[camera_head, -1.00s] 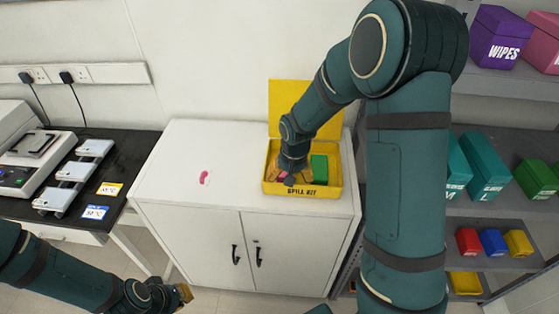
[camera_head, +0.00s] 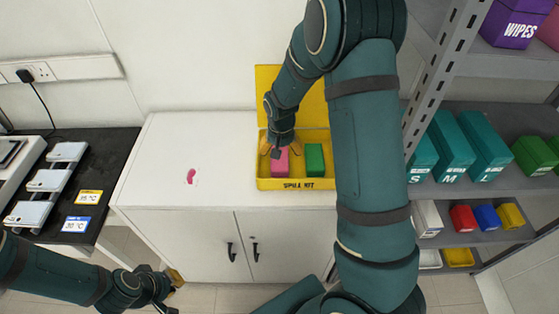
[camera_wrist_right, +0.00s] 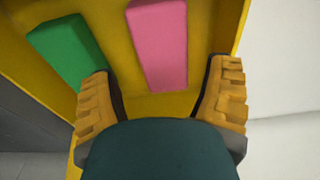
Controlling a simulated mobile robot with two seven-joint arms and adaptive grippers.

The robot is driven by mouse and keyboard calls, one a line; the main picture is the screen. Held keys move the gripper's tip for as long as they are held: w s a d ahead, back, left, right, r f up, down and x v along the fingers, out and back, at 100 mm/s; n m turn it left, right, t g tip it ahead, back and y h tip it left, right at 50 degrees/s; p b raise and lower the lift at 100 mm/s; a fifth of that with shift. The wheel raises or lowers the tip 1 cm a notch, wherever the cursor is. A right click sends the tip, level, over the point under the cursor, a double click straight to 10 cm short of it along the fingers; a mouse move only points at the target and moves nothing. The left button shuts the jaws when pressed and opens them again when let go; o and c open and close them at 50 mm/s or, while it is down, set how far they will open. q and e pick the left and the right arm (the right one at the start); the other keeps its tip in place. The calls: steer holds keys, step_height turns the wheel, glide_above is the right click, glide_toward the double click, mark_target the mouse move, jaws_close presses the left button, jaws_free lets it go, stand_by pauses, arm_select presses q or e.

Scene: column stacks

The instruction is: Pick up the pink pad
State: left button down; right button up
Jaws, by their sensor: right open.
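The pink pad (camera_head: 280,162) is a small block lying in the left part of the yellow spill kit box (camera_head: 300,184), on the white cabinet. In the right wrist view the pad (camera_wrist_right: 158,42) lies between and ahead of my right gripper's two yellow fingers. My right gripper (camera_head: 281,150) is over the box at the pad, spread open and holding nothing. In the right wrist view the gripper (camera_wrist_right: 160,95) shows a wide gap. My left gripper (camera_head: 174,281) is low at the left, away from the box; its finger state is unclear.
A green block (camera_head: 315,160) lies right of the pad in the same box. The raised yellow lid (camera_head: 315,100) stands behind. A grey shelf rack (camera_head: 468,187) stands at the right.

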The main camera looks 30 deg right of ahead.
steer(key=shift+w+f+b, duration=0.2)
steer(key=shift+f, duration=1.15)
steer(key=shift+w+f+b, duration=0.15)
steer(key=shift+w+f, duration=0.05)
steer(key=shift+f, duration=1.1)
steer(key=shift+c, duration=0.4)
steer(key=c, duration=0.9)
